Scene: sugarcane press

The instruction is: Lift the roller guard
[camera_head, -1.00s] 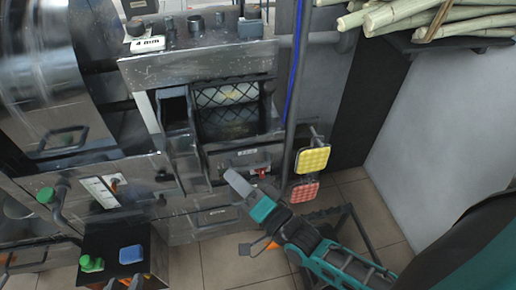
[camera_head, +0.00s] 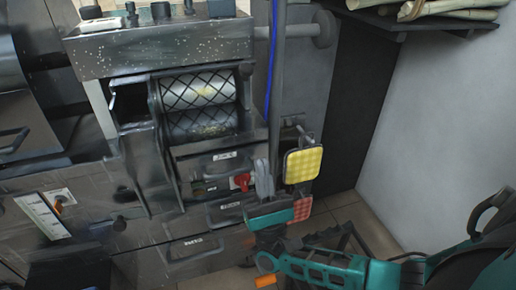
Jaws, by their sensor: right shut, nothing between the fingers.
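The roller guard (camera_head: 197,91) is a dark diamond-mesh panel on the front of the steel press, with pale rollers behind it. It sits in the opening below the top deck. My right gripper (camera_head: 264,172) is shut and empty, its grey fingers pointing up. It shows below and to the right of the guard, apart from it, just right of a red knob (camera_head: 241,181) in the picture. I cannot tell whether it touches the panel there. My left gripper is not in view.
A yellow square pad (camera_head: 303,164) and a red pad (camera_head: 302,209) stand right of my gripper. A blue cable (camera_head: 271,60) runs down a grey post. Sugarcane stalks lie on a shelf (camera_head: 420,22) at top right. Drawers with handles (camera_head: 192,247) are below.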

